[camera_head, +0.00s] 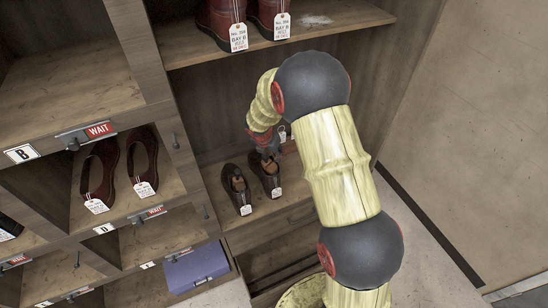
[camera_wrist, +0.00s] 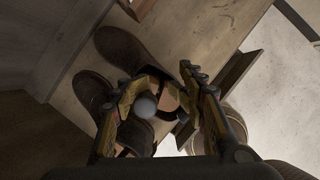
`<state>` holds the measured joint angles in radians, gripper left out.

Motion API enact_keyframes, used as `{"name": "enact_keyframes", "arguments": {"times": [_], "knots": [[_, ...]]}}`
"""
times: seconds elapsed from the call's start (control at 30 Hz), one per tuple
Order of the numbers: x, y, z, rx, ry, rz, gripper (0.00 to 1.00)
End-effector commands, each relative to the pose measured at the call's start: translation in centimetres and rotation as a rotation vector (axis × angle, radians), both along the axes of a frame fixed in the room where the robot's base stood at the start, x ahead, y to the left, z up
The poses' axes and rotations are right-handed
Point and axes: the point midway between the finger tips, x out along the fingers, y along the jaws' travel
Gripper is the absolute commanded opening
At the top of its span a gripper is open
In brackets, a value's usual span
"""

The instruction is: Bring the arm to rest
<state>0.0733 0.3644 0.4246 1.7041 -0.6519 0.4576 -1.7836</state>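My arm reaches into the shelf bay in the head view, with the wrist bent down over a pair of dark brown shoes (camera_head: 237,189). My gripper (camera_head: 268,152) is small there and partly hidden by my wrist. In the wrist view my gripper (camera_wrist: 168,80) has its two fingers apart, with a visible gap between the tips. Brown shoes (camera_wrist: 124,48) lie on the shelf board beyond and to the left of the fingers. A small grey round shape shows by the left finger; I cannot tell what it is. I see nothing clearly clamped.
Red boots (camera_head: 222,20) with tags stand on the shelf above my wrist. Another tagged dark pair (camera_head: 100,172) is in a left cubby below a red WAIT sign (camera_head: 99,130). A purple box (camera_head: 197,267) sits lower down. The wall (camera_head: 470,130) is at right, with open floor beside it.

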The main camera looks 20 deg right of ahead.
Motion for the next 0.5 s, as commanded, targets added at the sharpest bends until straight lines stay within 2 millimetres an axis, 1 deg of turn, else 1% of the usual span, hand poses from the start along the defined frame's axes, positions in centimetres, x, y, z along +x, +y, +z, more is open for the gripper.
{"name": "enact_keyframes", "arguments": {"times": [0.03, 0.2, 0.33, 0.5], "knots": [[-0.1, 0.4, 1.2, 0.001, -0.006, 0.0, 0.4], [-0.7, 1.2, 4.1, 0.001, -0.01, 0.001, 0.4], [-0.9, 1.5, 5.4, 0.0, -0.011, 0.0, 0.4], [-1.0, 1.7, 6.0, 0.0, -0.012, 0.001, 0.4]]}}
